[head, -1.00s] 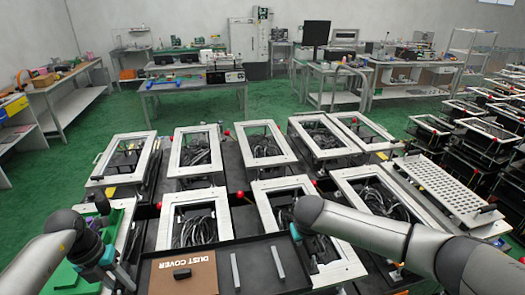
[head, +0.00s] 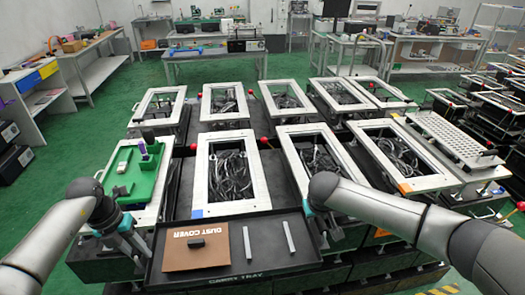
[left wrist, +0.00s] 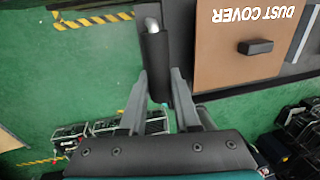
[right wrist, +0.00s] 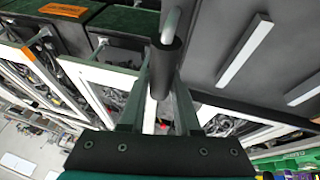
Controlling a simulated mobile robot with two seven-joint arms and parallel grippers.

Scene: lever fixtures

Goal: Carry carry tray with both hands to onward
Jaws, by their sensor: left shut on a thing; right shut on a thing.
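The black carry tray (head: 262,262) is held level at the front of the head view. A brown dust cover (head: 182,256) with a small black handle block (head: 196,242) lies in its left part, and two grey bars (head: 247,243) (head: 289,237) lie to the right of it. My left gripper (head: 143,252) is shut on the tray's left handle, a dark grip (left wrist: 155,60) in the left wrist view. My right gripper (head: 330,235) is shut on the right handle, a dark grip (right wrist: 166,65) in the right wrist view.
Several white-framed fixtures (head: 230,205) with cables inside stand in rows beyond the tray. A green board (head: 135,178) sits on the left fixture, and a perforated plate (head: 455,138) lies at right. Green floor (head: 60,160) is open at left. Workbenches line the back.

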